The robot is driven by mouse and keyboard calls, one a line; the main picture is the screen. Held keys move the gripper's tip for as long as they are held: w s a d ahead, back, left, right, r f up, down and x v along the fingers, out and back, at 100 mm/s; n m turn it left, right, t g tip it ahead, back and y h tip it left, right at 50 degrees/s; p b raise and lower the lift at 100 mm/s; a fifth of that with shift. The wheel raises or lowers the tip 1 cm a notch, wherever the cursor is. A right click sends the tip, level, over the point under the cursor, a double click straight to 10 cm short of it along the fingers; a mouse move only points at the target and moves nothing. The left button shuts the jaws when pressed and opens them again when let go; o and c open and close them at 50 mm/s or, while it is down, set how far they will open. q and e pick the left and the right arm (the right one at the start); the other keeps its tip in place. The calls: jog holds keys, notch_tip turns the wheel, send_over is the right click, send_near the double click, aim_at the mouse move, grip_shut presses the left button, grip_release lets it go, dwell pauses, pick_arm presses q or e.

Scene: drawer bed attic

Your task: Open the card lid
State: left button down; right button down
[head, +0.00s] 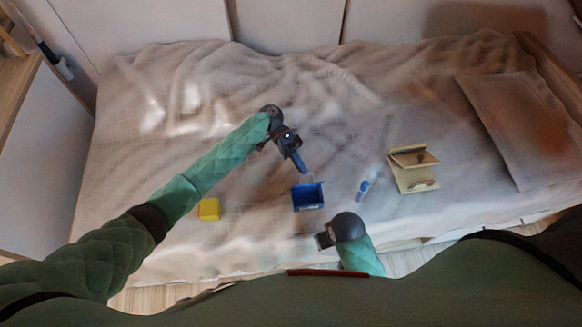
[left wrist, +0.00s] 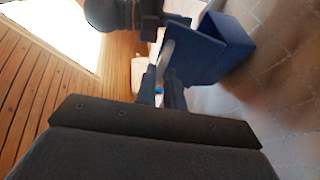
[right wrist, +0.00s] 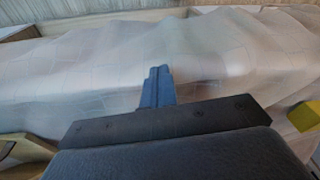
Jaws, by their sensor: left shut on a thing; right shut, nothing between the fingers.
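A small blue box (head: 308,198) stands on the bed with its top open, and a raised blue panel is at its side. My left gripper (head: 301,164) is just behind and above the box. In the left wrist view its fingers (left wrist: 160,88) are shut on a thin pale edge (left wrist: 166,56) that I take for the card lid, close against the blue box (left wrist: 195,55). The fingers hide most of the held part. My right gripper (head: 324,240) is in front of the box, at the near bed edge. In the right wrist view its fingers (right wrist: 157,86) are shut and empty.
A yellow block (head: 209,209) lies to the left of the box. A blue and white tube-like thing (head: 363,188) and a pale wooden holder (head: 412,170) are to the right. The bed's left and back are clear.

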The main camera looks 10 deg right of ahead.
pick_arm(q)
jog(key=shift+w+f+g, duration=0.25)
jog(key=shift+g, duration=0.05)
pick_arm(e)
jog(key=shift+w+r, duration=0.4)
jog(key=shift+r, duration=0.3)
jog(key=shift+s, duration=0.1)
pick_arm(q)
jog(key=c, duration=1.5)
grip_release()
jog(key=shift+w, duration=0.1)
